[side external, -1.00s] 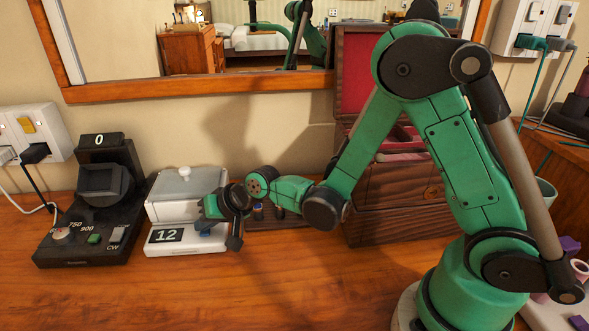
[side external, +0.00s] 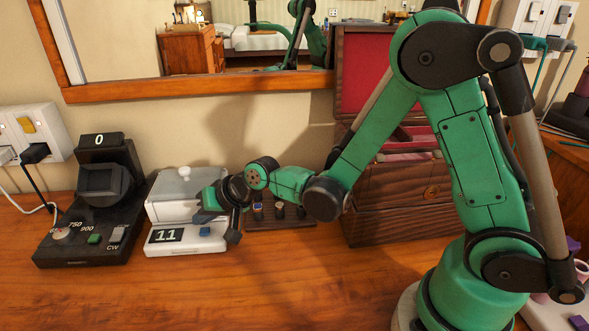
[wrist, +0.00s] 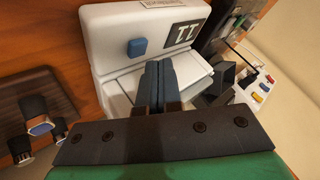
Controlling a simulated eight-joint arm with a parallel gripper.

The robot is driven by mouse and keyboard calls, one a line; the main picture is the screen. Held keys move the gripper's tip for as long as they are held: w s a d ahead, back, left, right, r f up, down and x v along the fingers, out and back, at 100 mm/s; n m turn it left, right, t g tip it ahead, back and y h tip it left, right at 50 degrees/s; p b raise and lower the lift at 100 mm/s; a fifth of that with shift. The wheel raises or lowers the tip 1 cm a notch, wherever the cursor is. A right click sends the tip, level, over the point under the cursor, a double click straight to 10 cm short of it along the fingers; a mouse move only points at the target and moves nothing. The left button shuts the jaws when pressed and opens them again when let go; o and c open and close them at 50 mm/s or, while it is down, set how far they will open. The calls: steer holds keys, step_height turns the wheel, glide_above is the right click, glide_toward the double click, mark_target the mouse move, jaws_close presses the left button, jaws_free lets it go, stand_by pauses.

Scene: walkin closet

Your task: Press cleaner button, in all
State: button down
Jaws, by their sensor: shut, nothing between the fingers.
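The white cleaner (side external: 165,212) has a lid with a knob, a dark display (side external: 166,236) reading 11, and a blue button (side external: 205,231) on its front. In the wrist view the blue button (wrist: 137,47) shows clear beside the display (wrist: 187,33). My gripper (wrist: 158,66) is shut and empty, its fingertips close beside the button in the picture. I cannot tell the exact gap, but the button is uncovered. In the side view my gripper (side external: 210,207) hangs over the cleaner's right front, above the button.
A black device (side external: 88,225) reading 0, with a dial, green button and CW switch, stands left of the cleaner. A dark rack (side external: 282,224) with watches is close on the right. A wooden jewellery box (side external: 395,203) stands beyond it. The table front is clear.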

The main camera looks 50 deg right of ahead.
mark_target(208, 232)
steer(key=shift+r, duration=0.1)
steer(key=shift+r, duration=2.4)
steer(key=shift+s+d+r, duration=0.1)
steer(key=shift+s, duration=0.05)
steer(key=s+d+r+n+h, duration=0.1)
steer(key=s+d+r+n, duration=0.1)
steer(key=s+d, duration=0.2)
steer(key=s+d+r+n+g+h, duration=0.1)
steer(key=s+d, duration=0.3)
steer(key=s, duration=0.6)
steer(key=shift+r+n+g+h, duration=0.3)
steer(key=shift+r+n+h, duration=0.25)
steer(key=shift+n, duration=0.35)
